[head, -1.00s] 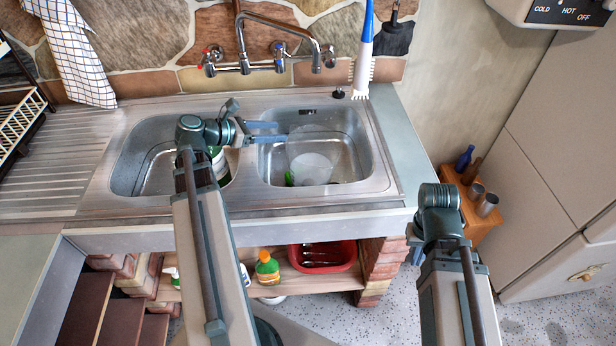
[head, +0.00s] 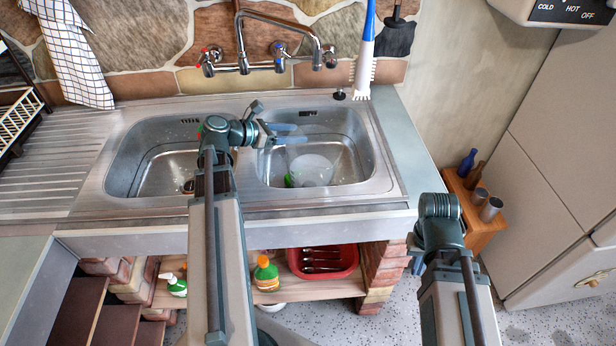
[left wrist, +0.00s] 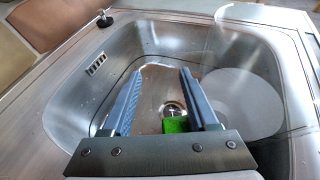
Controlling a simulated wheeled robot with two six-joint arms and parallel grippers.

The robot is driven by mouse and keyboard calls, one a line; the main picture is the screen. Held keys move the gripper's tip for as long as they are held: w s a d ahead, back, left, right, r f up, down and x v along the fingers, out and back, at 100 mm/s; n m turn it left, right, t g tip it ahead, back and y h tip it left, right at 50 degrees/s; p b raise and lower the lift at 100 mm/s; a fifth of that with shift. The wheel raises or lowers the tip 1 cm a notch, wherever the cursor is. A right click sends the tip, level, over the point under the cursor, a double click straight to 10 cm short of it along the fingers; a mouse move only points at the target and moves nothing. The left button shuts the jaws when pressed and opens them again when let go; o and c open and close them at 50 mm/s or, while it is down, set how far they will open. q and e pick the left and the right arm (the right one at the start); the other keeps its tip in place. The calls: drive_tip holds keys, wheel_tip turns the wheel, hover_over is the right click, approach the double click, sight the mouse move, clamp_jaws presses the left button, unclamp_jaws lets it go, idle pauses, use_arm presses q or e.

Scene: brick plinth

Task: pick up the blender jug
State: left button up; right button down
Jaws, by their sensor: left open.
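The blender jug (head: 310,160) looks like the clear, see-through vessel in the right sink basin, faint in the head view. In the left wrist view the jug (left wrist: 235,52) shows at the right, with a pale round disc at or behind its lower part. My left gripper (head: 292,134) is over the right basin, open and empty, with its fingers pointing right in the head view. In the left wrist view its fingers (left wrist: 162,75) are apart, and the jug is to their right, not between them.
A green item (left wrist: 176,125) lies in the right basin (head: 365,168) near the drain. The tap (head: 285,45) stands behind the sink. A white-and-blue brush (head: 365,50) is at the back right. A red tray (head: 322,262) and bottles are on the shelf below.

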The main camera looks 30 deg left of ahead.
use_arm(q)
clamp_jaws()
drive_tip(key=shift+r, duration=0.15)
idle(1.1)
